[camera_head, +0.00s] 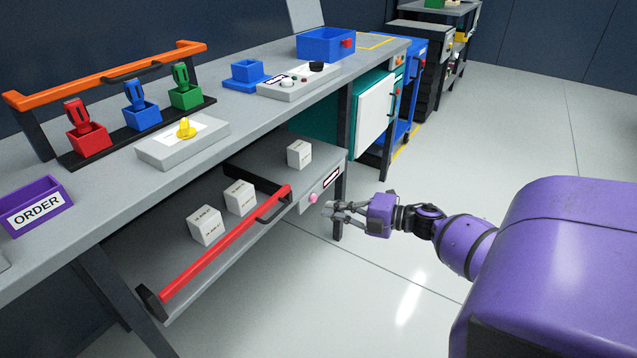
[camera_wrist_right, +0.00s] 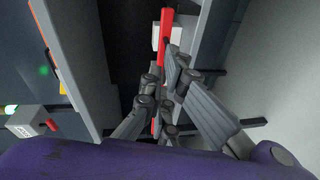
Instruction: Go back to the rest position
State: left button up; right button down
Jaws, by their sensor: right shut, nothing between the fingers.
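My right gripper (camera_head: 334,211) is on a purple arm that comes in from the right in the head view. It is in the air just right of the open drawer's end, near the pink button (camera_head: 312,198). Its fingers are shut with nothing between them. They also show in the wrist view (camera_wrist_right: 163,88), in front of a red bar (camera_wrist_right: 163,45). My left gripper is not in view.
The open drawer (camera_head: 180,293) with a red front bar (camera_head: 230,243) holds three white cubes (camera_head: 240,198). The workbench (camera_head: 90,198) above carries coloured holders, an ORDER box (camera_head: 37,207) and a blue bin (camera_head: 325,45). The floor (camera_head: 400,292) below my gripper is clear.

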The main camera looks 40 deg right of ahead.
jog(key=shift+s+d+r, duration=0.1)
jog(key=shift+s+d, duration=0.1)
jog(key=shift+d, duration=0.25)
